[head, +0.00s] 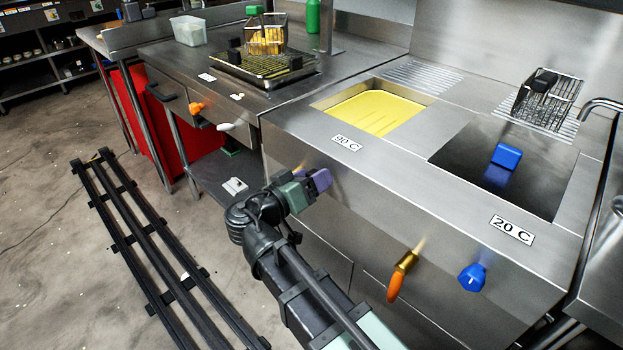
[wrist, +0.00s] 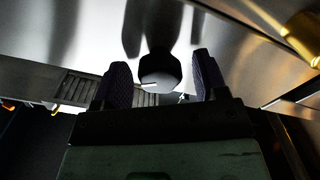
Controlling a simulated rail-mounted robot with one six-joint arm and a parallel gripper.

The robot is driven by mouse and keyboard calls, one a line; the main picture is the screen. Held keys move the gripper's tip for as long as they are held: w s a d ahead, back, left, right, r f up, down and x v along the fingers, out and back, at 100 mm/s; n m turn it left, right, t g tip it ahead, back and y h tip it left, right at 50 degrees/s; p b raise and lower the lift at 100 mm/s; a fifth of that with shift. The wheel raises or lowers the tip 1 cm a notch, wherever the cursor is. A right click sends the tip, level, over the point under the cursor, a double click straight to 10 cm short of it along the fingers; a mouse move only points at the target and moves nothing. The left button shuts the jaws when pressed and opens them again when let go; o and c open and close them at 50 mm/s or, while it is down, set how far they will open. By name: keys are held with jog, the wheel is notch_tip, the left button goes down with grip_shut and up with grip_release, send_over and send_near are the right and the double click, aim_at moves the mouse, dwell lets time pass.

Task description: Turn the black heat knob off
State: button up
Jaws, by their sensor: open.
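The black heat knob (wrist: 160,72) shows in the wrist view on the steel front panel, with a small white mark on its face toward the lower left. My gripper (head: 316,181) is at the front panel below the 90 C label in the head view. Its purple fingers are open, one on each side of the knob in the wrist view, with a visible gap on each side. Whether the fingertips reach past the knob's face is hard to tell. The knob is hidden behind my gripper in the head view.
A brass valve with an orange handle (head: 396,284) and a blue knob (head: 472,277) stick out of the panel to the right. A brass part (wrist: 304,38) shows at the wrist view's right edge. An orange knob (head: 196,108) and a white handle (head: 231,127) are on the left.

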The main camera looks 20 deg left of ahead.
jog(key=c, duration=0.9)
jog(key=shift+n, duration=0.4)
jog(key=n, duration=1.1)
jog(key=shift+f, duration=0.1)
jog(key=o, duration=0.9)
